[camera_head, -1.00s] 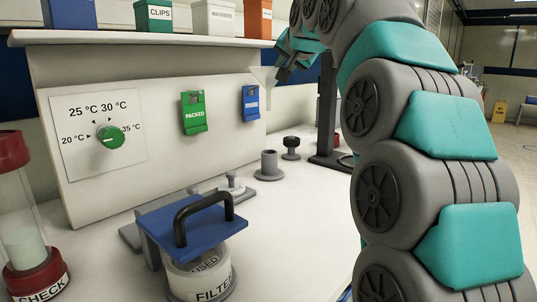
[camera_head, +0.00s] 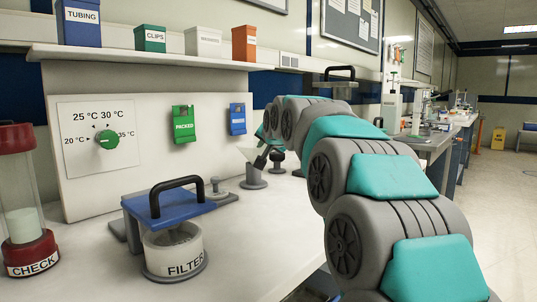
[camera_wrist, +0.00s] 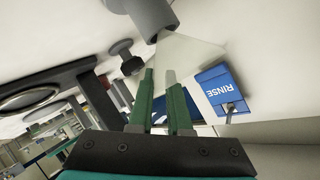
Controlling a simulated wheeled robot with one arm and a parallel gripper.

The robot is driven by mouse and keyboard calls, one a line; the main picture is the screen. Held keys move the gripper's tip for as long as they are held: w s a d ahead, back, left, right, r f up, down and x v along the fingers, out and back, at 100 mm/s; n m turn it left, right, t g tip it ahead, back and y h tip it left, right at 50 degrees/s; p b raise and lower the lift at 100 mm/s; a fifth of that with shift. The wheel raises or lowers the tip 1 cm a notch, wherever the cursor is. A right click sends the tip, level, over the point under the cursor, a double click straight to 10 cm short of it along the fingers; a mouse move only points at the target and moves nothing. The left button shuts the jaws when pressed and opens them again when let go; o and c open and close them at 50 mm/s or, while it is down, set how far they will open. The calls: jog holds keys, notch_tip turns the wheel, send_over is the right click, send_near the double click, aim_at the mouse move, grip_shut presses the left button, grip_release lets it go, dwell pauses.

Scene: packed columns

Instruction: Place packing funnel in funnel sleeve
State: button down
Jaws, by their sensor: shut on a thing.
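The packing funnel is a pale, translucent cone (camera_wrist: 190,58), also visible in the head view (camera_head: 247,154). It is directly above the funnel sleeve, a grey upright cylinder on a round base (camera_head: 253,177). In the upside-down wrist view, the funnel's narrow end meets the mouth of the sleeve (camera_wrist: 150,16). I cannot tell how deep the stem sits inside. My gripper (camera_wrist: 159,75) has green fingers and is shut on the funnel near its rim. In the head view my gripper (camera_head: 262,157) is at the funnel's right side and partly hidden by my arm.
A black knob (camera_head: 278,158) stands just behind the sleeve. A blue RINSE tag (camera_wrist: 215,88) hangs on the panel, with a green PACKED tag (camera_head: 184,124) beside it. A filter pot (camera_head: 173,250) under a blue handled plate (camera_head: 168,204) stands in front. A CHECK column (camera_head: 22,200) is far left.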

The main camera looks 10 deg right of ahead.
jog(key=c, duration=0.8)
grip_release()
jog(key=shift+f, duration=0.2)
jog(key=v, duration=1.2)
jog(key=shift+b, duration=0.35)
